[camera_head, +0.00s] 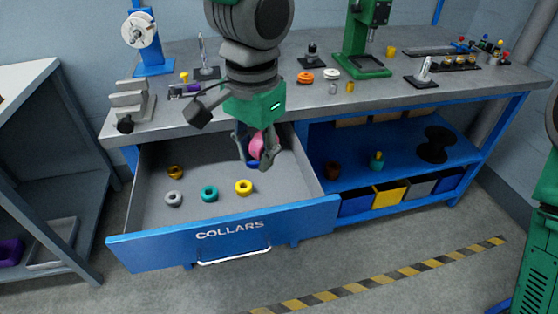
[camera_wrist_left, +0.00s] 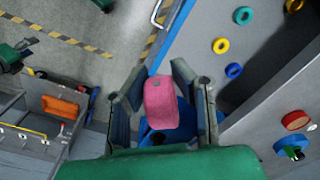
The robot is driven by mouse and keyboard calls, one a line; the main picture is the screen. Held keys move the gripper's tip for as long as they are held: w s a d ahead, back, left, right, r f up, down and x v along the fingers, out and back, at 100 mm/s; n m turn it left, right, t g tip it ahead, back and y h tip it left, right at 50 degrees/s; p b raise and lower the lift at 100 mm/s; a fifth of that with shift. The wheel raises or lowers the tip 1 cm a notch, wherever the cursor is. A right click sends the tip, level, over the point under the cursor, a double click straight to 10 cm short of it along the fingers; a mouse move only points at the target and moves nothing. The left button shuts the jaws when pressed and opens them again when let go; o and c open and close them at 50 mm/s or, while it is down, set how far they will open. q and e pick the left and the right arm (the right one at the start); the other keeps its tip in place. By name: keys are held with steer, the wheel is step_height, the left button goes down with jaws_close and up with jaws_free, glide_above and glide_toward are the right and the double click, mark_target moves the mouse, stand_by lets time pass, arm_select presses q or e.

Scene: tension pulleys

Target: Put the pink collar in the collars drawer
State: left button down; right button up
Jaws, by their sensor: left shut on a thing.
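The pink collar (camera_head: 256,146) is between the fingers of my left gripper (camera_head: 257,157), which is shut on it. In the left wrist view the pink collar (camera_wrist_left: 160,102) shows side-on between the two fingers. The collars drawer (camera_head: 150,246), a grey tray with a blue front marked COLLARS, is pulled open. The gripper is over its back right part in the head view. I cannot tell how far the collar is above the drawer floor. A blue thing (camera_wrist_left: 178,126) shows just behind the collar; most of it is hidden.
The drawer holds a gold collar (camera_head: 175,172), a grey collar (camera_head: 173,198), a teal collar (camera_head: 209,193) and a yellow collar (camera_head: 243,187). The workbench (camera_head: 300,110) edge runs behind the gripper. A blue shelf (camera_head: 400,154) with bins lies right of the drawer.

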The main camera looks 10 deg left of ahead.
steer(key=w+a+r+n+t+y, duration=0.25)
steer(key=w+a, duration=0.25)
steer(key=w, duration=0.3)
steer(key=w+a+r+n+t+y, duration=0.1)
steer(key=w+a+r+n+y, duration=0.2)
steer(key=w, duration=0.4)
steer(key=w+a+r+n+t+y, duration=0.1)
steer(key=w+a+r+t+y, duration=0.2)
steer(key=w+a, duration=0.4)
steer(key=w+a+r+n+g+y, duration=0.2)
steer(key=a+r+n+g, duration=0.15)
steer(key=r+n, duration=0.5)
steer(key=w+a+r+n+g+y, duration=0.25)
steer(key=r+n+g, duration=0.25)
steer(key=r, duration=0.7)
arm_select(q)
steer(key=w+d+f+m, duration=0.5)
steer(key=f+m, duration=0.5)
steer(key=m, duration=0.2)
steer(key=shift+w+d+f, duration=0.15)
steer(key=shift+d+f, duration=0.15)
steer(key=shift+d, duration=0.25)
arm_select(e)
steer(key=x, duration=1)
steer(key=shift+a+f, duration=0.2)
steer(key=shift+a, duration=0.15)
jaws_close()
arm_select(q)
steer(key=c, duration=1.3)
jaws_free()
